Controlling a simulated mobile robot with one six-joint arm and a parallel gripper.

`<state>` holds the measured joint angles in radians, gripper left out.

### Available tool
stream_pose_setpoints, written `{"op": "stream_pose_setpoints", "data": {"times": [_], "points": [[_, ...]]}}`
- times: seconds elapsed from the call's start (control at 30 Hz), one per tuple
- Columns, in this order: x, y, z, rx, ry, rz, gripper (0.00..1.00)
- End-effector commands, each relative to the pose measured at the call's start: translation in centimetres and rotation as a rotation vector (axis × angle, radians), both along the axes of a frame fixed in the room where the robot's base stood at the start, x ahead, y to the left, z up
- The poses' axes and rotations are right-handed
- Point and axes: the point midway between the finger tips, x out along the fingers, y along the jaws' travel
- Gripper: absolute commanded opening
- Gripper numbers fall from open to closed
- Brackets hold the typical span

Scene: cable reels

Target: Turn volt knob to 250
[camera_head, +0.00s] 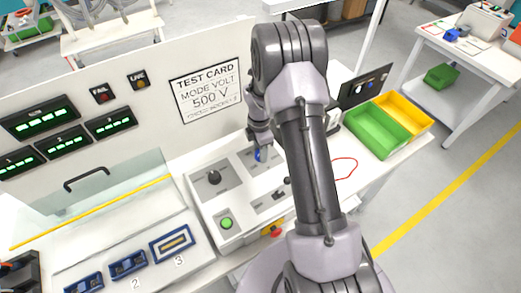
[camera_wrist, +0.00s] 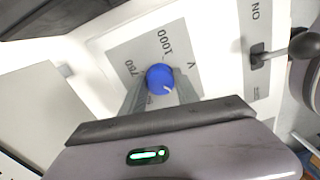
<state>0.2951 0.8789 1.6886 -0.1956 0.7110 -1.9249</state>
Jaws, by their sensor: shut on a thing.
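The round blue volt knob (camera_wrist: 160,76) sits on a grey dial plate (camera_wrist: 122,60) marked 750, 1000 and V in the wrist view. A short white mark shows on the knob's lower right part; the lower dial markings are mostly hidden. My gripper (camera_wrist: 160,90) has one finger on each side of the knob and is shut on it. In the head view the blue knob (camera_head: 258,155) shows just below my gripper on the white panel. The test card (camera_head: 207,91) behind reads MODE VOLT 500 V.
A black knob (camera_head: 214,177) and a green button (camera_head: 226,223) are left of my arm on the panel. A lever with a dark ball end (camera_wrist: 302,45) stands right of the knob. Green (camera_head: 376,130) and yellow (camera_head: 404,113) bins lie to the right.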

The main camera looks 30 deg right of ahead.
Motion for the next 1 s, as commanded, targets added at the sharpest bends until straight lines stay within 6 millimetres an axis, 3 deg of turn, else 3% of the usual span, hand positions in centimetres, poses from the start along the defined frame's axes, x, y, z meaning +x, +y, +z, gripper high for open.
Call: {"op": "stream_pose_setpoints", "data": {"times": [0.5,0.53,0.6,1.0], "points": [[0.11,-0.02,0.11,-0.001,-0.003,0.016,0.0],[0.11,-0.02,0.11,-0.001,-0.003,0.016,0.43],[0.09,-0.02,0.09,-0.001,-0.003,0.016,0.56],[0.11,-0.02,0.73,-0.001,-0.003,0.015,0.59]]}}
